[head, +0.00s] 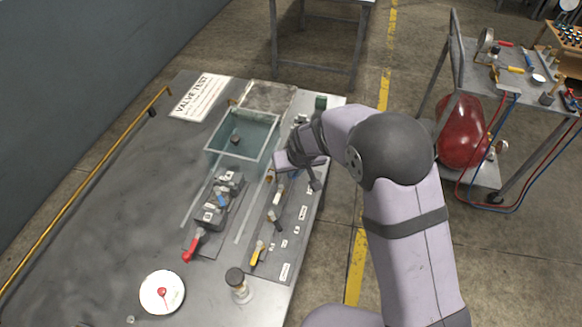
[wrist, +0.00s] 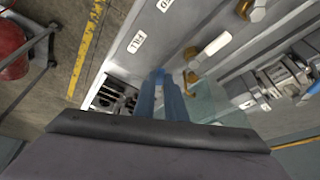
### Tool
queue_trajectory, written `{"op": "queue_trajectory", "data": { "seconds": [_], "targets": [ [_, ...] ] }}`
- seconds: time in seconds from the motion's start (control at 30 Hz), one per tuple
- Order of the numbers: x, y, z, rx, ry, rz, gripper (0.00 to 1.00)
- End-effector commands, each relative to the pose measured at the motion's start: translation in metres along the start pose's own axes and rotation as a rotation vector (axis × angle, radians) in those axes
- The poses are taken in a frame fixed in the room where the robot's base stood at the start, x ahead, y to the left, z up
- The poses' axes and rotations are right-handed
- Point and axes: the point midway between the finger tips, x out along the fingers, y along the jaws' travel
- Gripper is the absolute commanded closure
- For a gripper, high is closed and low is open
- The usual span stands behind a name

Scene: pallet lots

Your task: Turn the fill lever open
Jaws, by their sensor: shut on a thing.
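My gripper (head: 294,174) is over the right-hand valve row on the bench in the head view, at the row's far end. A label reading FILL (wrist: 135,42) is on the panel close to this lever. The lever's base and pivot are mostly hidden by my gripper, so its exact angle cannot be told.
Nearer in that row are a white-handled lever (head: 278,193) and a yellow-handled lever (head: 257,253). A clear tank (head: 222,152) stands left of my gripper. A red lever (head: 192,246), a round gauge (head: 162,306) and a jar (head: 238,284) are nearer. The bench's left side is mostly clear.

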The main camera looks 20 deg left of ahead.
Motion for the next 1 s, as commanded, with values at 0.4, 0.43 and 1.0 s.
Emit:
{"op": "queue_trajectory", "data": {
  "seconds": [0.4,0.43,1.0],
  "targets": [
    [0.004,0.015,-0.002,-0.232,0.006,-0.096,1.0],
    [0.005,0.016,-0.002,-0.249,0.006,-0.104,1.0],
    [0.009,0.038,-0.014,-0.692,0.005,-0.284,1.0]
  ]
}}
